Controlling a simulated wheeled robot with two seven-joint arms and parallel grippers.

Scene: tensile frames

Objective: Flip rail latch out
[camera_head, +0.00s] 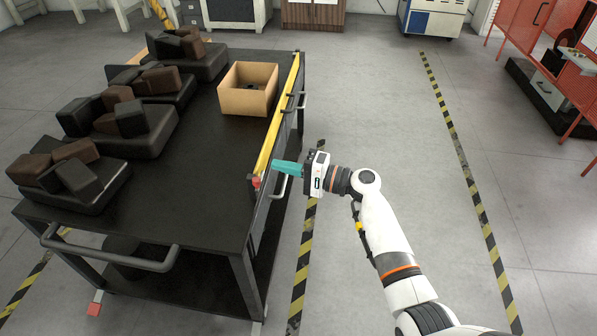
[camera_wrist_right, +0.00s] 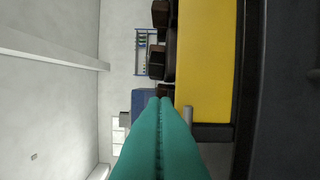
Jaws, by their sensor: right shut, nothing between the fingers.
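A yellow rail (camera_head: 275,125) runs along the right edge of the black cart top. A small red piece (camera_head: 256,182) sits at its near end; I cannot tell for sure whether this is the latch. My right gripper (camera_head: 275,166) is beside that end, with its teal fingers shut, empty and pointing left at the rail. In the right wrist view the shut fingers (camera_wrist_right: 160,101) lie beside the yellow rail (camera_wrist_right: 205,60). A short grey pin (camera_wrist_right: 188,114) shows next to the fingertips; whether they touch it is unclear. My left gripper is out of view.
The cart (camera_head: 185,200) carries several dark trays of black and brown blocks on its left side and an open cardboard box (camera_head: 248,100) at the back right. A cart handle (camera_head: 110,256) sticks out in front. The floor (camera_head: 400,130) right of the cart is clear.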

